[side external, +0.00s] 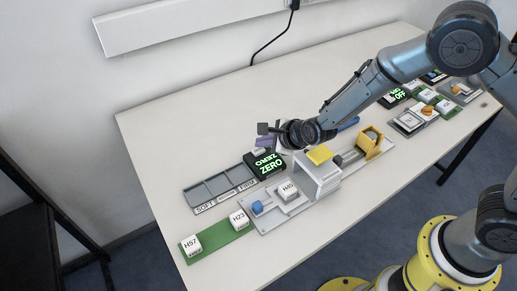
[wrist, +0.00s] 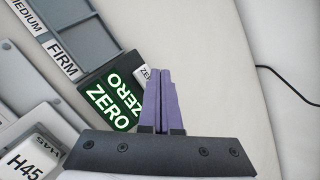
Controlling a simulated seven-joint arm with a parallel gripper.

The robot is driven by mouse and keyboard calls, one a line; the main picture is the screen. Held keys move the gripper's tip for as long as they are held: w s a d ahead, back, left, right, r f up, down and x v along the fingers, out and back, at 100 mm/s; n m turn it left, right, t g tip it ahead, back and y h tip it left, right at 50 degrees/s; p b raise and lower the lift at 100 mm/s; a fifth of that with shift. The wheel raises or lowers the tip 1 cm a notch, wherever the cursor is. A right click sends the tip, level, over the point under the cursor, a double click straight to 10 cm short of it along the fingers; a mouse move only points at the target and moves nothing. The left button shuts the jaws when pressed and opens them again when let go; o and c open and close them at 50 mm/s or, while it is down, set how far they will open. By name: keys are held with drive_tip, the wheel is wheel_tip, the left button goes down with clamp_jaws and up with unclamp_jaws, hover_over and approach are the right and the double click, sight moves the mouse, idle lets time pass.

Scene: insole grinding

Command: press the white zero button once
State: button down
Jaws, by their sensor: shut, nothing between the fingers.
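A black display box (side external: 265,165) with green ZERO lettering stands on the table in the side view. It also shows in the wrist view (wrist: 108,82). A white button (wrist: 143,72) with a partly covered label beginning "ZE" sits at the display's far edge in the wrist view, partly hidden behind my fingers. My gripper (wrist: 160,72) has purple fingers, closed together and empty, just right of the button in that picture. In the side view my gripper (side external: 264,143) is just above and behind the display. I cannot tell whether the fingertips touch the button.
A grey tray (side external: 193,197) with SOFT and FIRM labels lies left of the display. A grey fixture (side external: 317,176) holds a white H45 block (side external: 288,191) in front. A green strip (side external: 215,246) carries H57 and H23 blocks. The table behind is clear.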

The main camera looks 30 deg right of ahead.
drive_tip(key=shift+r, duration=0.2)
drive_tip(key=shift+r, duration=2.5)
wheel_tip(320, 180, up, 8)
drive_tip(key=m+t, duration=0.1)
drive_tip(key=t, duration=0.1)
hover_over(263, 151)
drive_tip(key=w+d, duration=0.2)
drive_tip(key=d, duration=0.1)
drive_tip(key=s+d+r+n+t, duration=0.1)
drive_tip(key=s+d+r, duration=0.1)
drive_tip(key=r, duration=0.4)
drive_tip(key=s+d+r, duration=0.1)
drive_tip(key=d+r, duration=0.2)
drive_tip(key=r, duration=0.2)
drive_tip(key=s+d+r+n, duration=0.3)
drive_tip(key=s+r+n, duration=0.25)
drive_tip(key=s, duration=0.25)
drive_tip(key=s+d+f+n+g, duration=0.2)
drive_tip(key=s+n, duration=0.4)
drive_tip(key=s, duration=0.2)
drive_tip(key=s+d+f+n+g+h, duration=0.1)
drive_tip(key=s+d+f+n+g, duration=0.1)
drive_tip(key=s+n, duration=0.4)
drive_tip(key=s+d+f+n+g, duration=0.2)
drive_tip(key=s+f+n, duration=0.2)
drive_tip(key=s+n, duration=0.3)
drive_tip(key=s, duration=0.2)
drive_tip(key=shift+s+h, duration=0.3)
drive_tip(key=shift+h, duration=0.1)
